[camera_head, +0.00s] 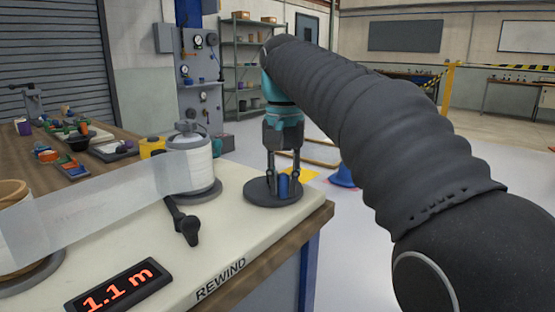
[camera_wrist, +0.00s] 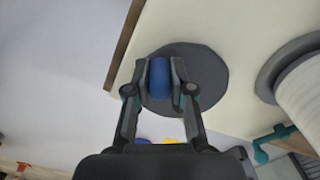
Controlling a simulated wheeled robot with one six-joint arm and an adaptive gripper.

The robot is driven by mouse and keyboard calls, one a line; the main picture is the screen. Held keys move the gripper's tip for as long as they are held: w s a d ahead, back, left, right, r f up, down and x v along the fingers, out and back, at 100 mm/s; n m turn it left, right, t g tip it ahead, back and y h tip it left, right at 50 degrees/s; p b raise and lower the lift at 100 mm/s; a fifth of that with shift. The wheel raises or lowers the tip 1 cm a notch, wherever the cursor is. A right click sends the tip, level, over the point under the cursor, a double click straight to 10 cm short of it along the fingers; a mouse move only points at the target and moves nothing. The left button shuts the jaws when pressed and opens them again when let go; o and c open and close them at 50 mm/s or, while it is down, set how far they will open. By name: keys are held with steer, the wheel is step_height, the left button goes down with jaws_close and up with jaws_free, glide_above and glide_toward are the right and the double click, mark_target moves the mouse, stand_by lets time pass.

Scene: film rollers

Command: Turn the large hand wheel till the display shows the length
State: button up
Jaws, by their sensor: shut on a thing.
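The large hand wheel (camera_head: 262,200) is a dark flat disc at the bench corner, near the word REWIND; the wrist view shows it as a dark round plate (camera_wrist: 208,82). A blue upright knob (camera_head: 283,187) stands on the disc. My gripper (camera_head: 284,178) points down over the disc, shut on the blue knob. The wrist view shows the fingers on both sides of the knob (camera_wrist: 160,78). The display (camera_head: 118,288) at the front of the bench reads 1.1 m in red.
A translucent film strip (camera_head: 90,212) runs from a left roll (camera_head: 12,195) to a white roll (camera_head: 192,165). A dark lever (camera_head: 183,222) juts forward beside the white roll. Small items clutter the wooden table (camera_head: 20,158) behind. The bench front near REWIND is clear.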

steer(key=shift+w+d+f+p, duration=0.1)
steer(key=shift+w+d+p, duration=0.4)
steer(key=shift+w+d, duration=0.35)
steer(key=o, duration=1.7)
steer(key=shift+s, duration=0.2)
steer(key=shift+r+p, duration=1.4)
steer(key=shift+r, duration=2.2)
